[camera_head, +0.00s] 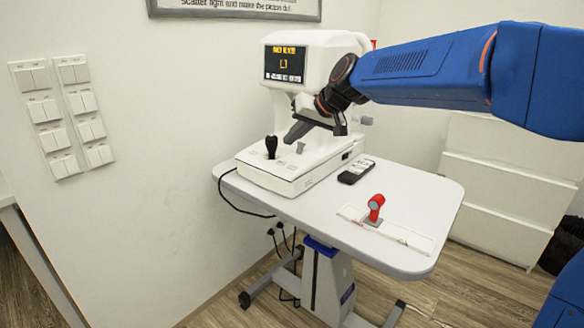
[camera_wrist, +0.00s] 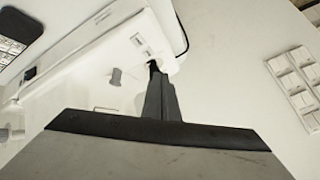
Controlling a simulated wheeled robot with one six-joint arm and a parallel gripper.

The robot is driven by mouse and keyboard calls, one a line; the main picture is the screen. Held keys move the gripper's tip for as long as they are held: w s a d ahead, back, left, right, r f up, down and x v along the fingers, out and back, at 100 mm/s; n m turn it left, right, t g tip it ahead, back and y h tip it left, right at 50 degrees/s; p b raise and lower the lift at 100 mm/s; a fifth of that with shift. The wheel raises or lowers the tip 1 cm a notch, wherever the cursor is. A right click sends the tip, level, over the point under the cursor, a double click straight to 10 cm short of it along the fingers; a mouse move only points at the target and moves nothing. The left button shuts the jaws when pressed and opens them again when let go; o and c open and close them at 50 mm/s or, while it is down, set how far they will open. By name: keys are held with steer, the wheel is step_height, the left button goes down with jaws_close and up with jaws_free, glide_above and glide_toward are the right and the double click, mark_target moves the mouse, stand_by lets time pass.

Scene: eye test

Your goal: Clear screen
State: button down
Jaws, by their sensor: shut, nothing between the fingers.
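The white eye-test machine (camera_head: 310,62) stands on a table. Its small screen (camera_head: 285,63) is lit, with yellow text on top, an orange mark in the middle and a row of small icons below. A black joystick (camera_head: 271,146) and a grey knob (camera_head: 300,147) stand on its base. My gripper (camera_head: 288,139) is shut and empty, above the base, below the screen and right of the joystick. In the wrist view my shut gripper (camera_wrist: 155,80) points at the base near a black part that looks like the joystick. The grey knob (camera_wrist: 115,77) is left of it. Contact cannot be told.
The grey table (camera_head: 405,180) also holds a black handheld device (camera_head: 356,171) and a red-headed tool (camera_head: 375,208) on a white strip (camera_head: 410,237). Wall switches (camera_head: 62,110) are at left, white drawers (camera_head: 500,200) at right. A black cable hangs from the table's left side.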

mark_target(294, 169)
steer(key=shift+w+d+f, duration=0.15)
steer(key=shift+f, duration=1.3)
steer(key=shift+w+d+f, duration=0.1)
steer(key=shift+w+f, duration=0.05)
steer(key=shift+f, duration=1.3)
steer(key=shift+w+f, duration=0.1)
steer(key=shift+f, duration=0.65)
stand_by(0.4)
stand_by(0.4)
steer(key=shift+r, duration=0.75)
steer(key=shift+s+a+r, duration=0.1)
steer(key=shift+s+r, duration=0.1)
steer(key=shift+r, duration=1.05)
steer(key=shift+s+a+r, duration=0.1)
steer(key=shift+s+r, duration=0.05)
steer(key=shift+r, duration=1.1)
